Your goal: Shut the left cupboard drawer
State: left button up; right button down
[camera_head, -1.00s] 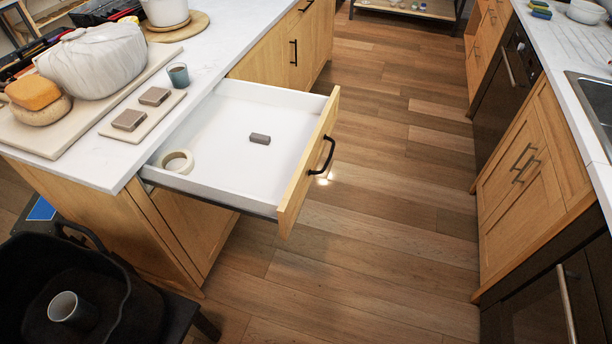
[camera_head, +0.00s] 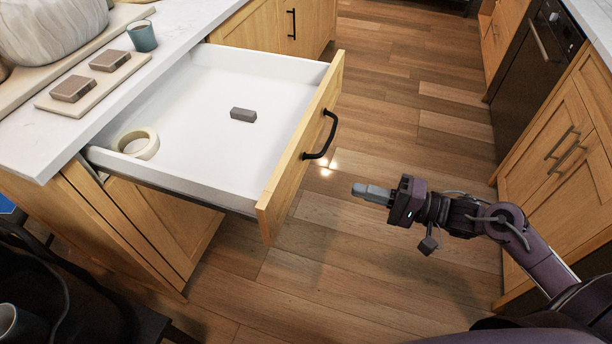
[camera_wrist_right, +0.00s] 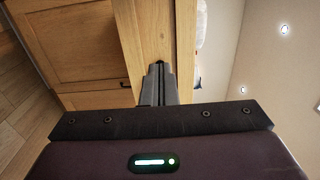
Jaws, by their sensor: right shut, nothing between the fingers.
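The cupboard drawer (camera_head: 215,120) stands pulled far out from the left counter. It has a white inside, a wooden front (camera_head: 300,150) and a black bar handle (camera_head: 324,138). A roll of tape (camera_head: 137,144) and a small grey block (camera_head: 243,114) lie in it. My right gripper (camera_head: 358,189) is shut and empty. It is to the right of the drawer front, apart from it, and points left towards it. In the right wrist view the shut fingers (camera_wrist_right: 158,84) point at a wooden panel (camera_wrist_right: 150,25). My left gripper is out of view.
A dark bin (camera_head: 60,300) stands at lower left. Wooden cupboards (camera_head: 550,150) line the right. The wooden floor (camera_head: 400,110) between is clear.

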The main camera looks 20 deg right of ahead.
aim_at(295, 173)
jog(key=x, duration=1.1)
jog(key=shift+w+d+b, duration=0.1)
jog(key=shift+b, duration=0.3)
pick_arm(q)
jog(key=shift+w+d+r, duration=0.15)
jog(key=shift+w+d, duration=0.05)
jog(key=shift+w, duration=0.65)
pick_arm(e)
jog(key=shift+w+a, duration=0.2)
jog(key=shift+a, duration=0.15)
